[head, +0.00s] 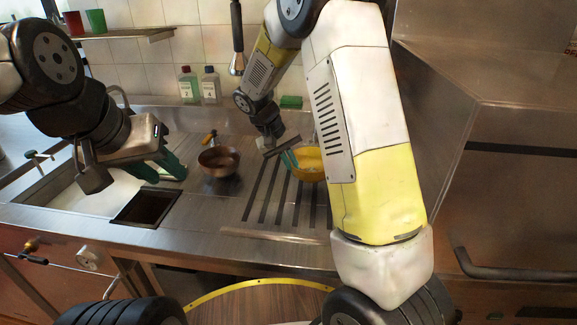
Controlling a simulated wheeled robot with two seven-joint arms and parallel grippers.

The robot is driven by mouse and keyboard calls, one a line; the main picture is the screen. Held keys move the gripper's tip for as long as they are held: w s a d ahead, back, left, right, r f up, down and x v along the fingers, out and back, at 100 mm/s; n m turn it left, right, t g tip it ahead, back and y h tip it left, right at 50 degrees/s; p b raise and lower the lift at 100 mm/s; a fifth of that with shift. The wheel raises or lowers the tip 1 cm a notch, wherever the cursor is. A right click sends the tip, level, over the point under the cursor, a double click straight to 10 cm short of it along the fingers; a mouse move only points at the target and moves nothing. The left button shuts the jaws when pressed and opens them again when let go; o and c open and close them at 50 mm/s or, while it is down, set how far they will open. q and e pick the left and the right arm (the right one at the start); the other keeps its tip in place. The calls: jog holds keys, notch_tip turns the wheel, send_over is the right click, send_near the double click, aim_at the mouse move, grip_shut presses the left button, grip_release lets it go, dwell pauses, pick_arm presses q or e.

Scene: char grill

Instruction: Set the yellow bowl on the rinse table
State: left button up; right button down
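The yellow bowl (309,164) sits at the right of the ribbed drain area of the steel rinse table (215,235), partly hidden behind my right arm. My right gripper (291,160) is at the bowl's left rim. Its fingers overlap the rim in this view, and I cannot tell whether they grip it. My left gripper (166,170) is over the left part of the table, left of a brown bowl, with its teal fingers pointing right and down. I see no object between them, and their gap is unclear.
A brown bowl (219,161) stands mid-table. A square opening (148,207) lies front left, beside a sink basin. Two bottles (199,84) and a green sponge (291,102) stand at the back. A steel cabinet (490,130) rises at the right.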

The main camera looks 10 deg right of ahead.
jog(key=x, duration=0.3)
jog(key=shift+w+a+f, duration=0.1)
jog(key=shift+w+a, duration=0.05)
jog(key=shift+f, duration=0.35)
jog(key=shift+f, duration=0.15)
jog(key=c, duration=1.6)
grip_release()
jog(key=shift+c, duration=0.2)
